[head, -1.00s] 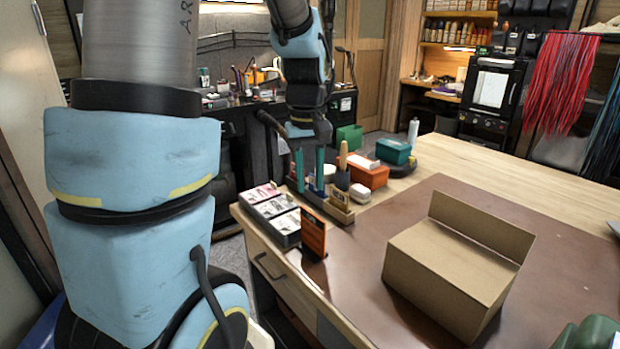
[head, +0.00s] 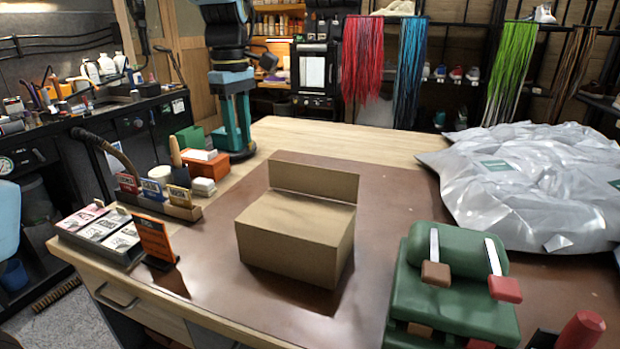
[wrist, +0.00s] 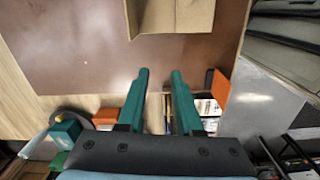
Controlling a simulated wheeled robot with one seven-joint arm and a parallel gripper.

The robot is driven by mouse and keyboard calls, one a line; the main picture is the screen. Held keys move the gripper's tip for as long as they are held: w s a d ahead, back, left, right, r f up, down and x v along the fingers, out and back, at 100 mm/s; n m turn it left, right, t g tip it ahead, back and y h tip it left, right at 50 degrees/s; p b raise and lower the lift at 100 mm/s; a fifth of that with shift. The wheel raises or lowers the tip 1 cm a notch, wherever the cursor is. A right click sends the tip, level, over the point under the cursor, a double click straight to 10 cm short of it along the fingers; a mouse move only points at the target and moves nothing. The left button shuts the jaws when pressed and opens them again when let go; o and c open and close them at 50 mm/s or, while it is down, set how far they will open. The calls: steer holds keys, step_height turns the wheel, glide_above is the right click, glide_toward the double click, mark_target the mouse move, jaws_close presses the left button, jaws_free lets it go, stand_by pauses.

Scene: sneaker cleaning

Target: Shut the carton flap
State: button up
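The carton (head: 295,240) is a plain brown cardboard box on the brown mat (head: 215,285) of the workbench. Its flap (head: 313,183) stands up along the back edge, and the rest of the top looks covered. My gripper (head: 237,140) hangs fingers-down beyond the carton, to its back left, apart from it. In the wrist view my gripper's teal fingers (wrist: 161,75) are spread with a gap between them and hold nothing. Part of the carton (wrist: 165,15) shows at the top edge there, ahead of the fingertips; the rest is cut off.
A card tray (head: 100,232), an orange sign (head: 153,240) and an organiser (head: 165,203) line the left side. Bare mat surrounds the carton.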

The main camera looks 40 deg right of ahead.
step_height(320, 180, up, 4)
steer(key=n+b, duration=0.1)
steer(key=b, duration=0.1)
glide_above(311, 166)
step_height(311, 166, down, 11)
steer(key=shift+r+p, duration=0.1)
steer(key=shift+p, duration=0.75)
steer(key=shift+c, duration=0.3)
jaws_close()
